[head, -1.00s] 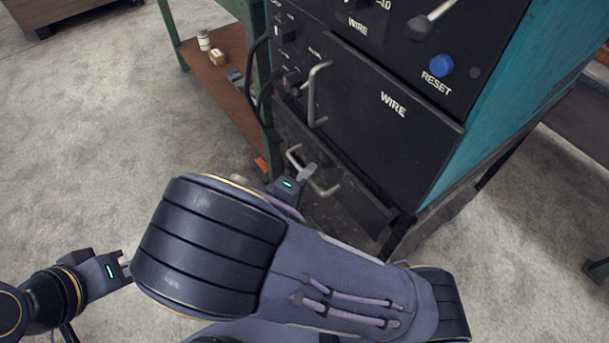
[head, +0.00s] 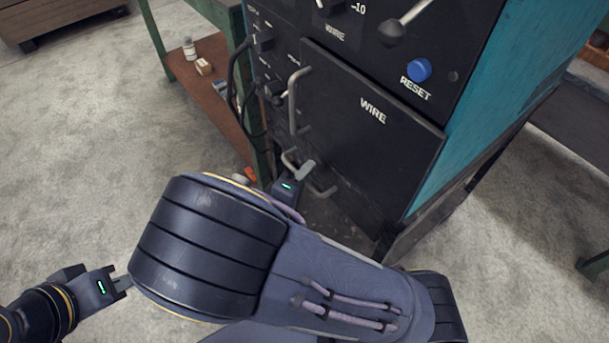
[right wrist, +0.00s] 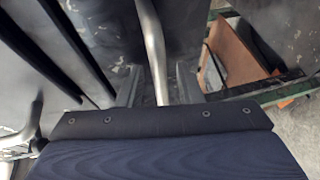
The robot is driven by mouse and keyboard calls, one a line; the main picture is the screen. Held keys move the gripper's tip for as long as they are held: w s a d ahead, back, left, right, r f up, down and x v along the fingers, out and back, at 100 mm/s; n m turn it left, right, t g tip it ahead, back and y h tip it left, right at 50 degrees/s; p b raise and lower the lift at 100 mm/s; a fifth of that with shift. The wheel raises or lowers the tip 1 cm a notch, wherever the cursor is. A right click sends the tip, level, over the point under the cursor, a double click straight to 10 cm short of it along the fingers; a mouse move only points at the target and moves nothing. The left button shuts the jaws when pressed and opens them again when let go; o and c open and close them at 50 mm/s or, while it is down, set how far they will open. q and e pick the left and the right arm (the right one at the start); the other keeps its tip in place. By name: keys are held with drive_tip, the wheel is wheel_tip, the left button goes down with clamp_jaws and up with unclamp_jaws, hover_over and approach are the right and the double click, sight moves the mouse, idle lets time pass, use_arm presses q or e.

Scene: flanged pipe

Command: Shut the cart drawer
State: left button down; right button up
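The dark cabinet's low drawer (head: 345,222) sits below the black door marked WIRE (head: 372,140). Its grey bar handle (head: 328,191) shows partly behind my right gripper (head: 306,170). In the right wrist view the handle bar (right wrist: 152,40) runs between the two fingers of my right gripper (right wrist: 158,88). The fingers stand apart, with a gap on each side of the bar. My right arm hides part of the drawer, and I cannot tell whether its front is flush.
The door has its own handle (head: 294,100), above the drawer handle. Black cables (head: 236,100) hang at the cabinet's left side, next to a green-framed bench with a brown shelf (head: 210,105) holding small items.

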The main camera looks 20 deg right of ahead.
drive_tip(key=p+v, duration=0.1)
drive_tip(key=v, duration=0.6)
drive_tip(key=shift+s+a+p, duration=0.25)
drive_tip(key=shift+p, duration=0.1)
drive_tip(key=shift+r, duration=0.1)
